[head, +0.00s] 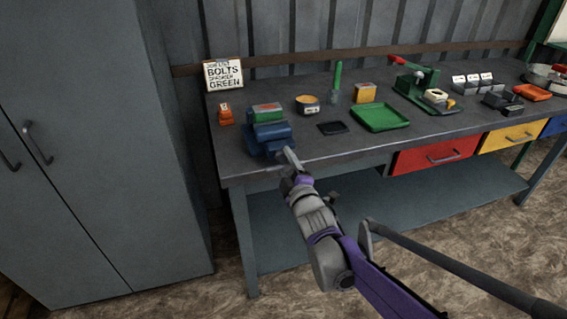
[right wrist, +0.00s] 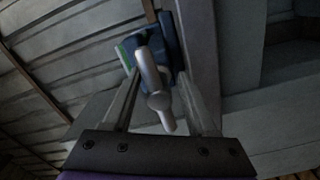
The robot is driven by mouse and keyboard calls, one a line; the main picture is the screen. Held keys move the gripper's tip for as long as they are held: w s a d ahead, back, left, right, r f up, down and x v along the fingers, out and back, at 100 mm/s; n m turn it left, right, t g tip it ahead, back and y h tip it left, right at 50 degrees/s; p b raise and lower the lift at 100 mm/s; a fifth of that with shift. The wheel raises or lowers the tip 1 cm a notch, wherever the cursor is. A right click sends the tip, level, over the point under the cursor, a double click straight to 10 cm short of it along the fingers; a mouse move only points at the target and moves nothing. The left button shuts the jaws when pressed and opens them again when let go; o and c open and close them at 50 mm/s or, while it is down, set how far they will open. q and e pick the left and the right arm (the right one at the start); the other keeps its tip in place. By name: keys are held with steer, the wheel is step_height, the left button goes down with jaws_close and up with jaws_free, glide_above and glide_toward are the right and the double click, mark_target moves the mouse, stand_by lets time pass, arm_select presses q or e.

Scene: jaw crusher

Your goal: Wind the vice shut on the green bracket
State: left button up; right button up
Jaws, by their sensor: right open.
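The blue vice (head: 268,139) stands at the left front of the bench. The green bracket (head: 266,115) sits at the top of the vice; a reddish patch shows on top of it. My right gripper (head: 291,162) is in front of the vice, by its front end. In the right wrist view the open fingers (right wrist: 157,85) stand on either side of the vice's grey handle (right wrist: 152,72), with gaps visible. The blue vice body (right wrist: 171,40) and a green edge (right wrist: 123,58) show behind it. My left gripper is out of view.
A small black tray (head: 332,128), a green tray (head: 380,117) and an orange-yellow bowl (head: 308,104) lie right of the vice. A sign (head: 223,74) and an orange item (head: 225,115) stand to its left. A tall grey cabinet (head: 90,150) stands left of the bench.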

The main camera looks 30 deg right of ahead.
steer(key=shift+w+d, duration=0.1)
steer(key=shift+w, duration=0.25)
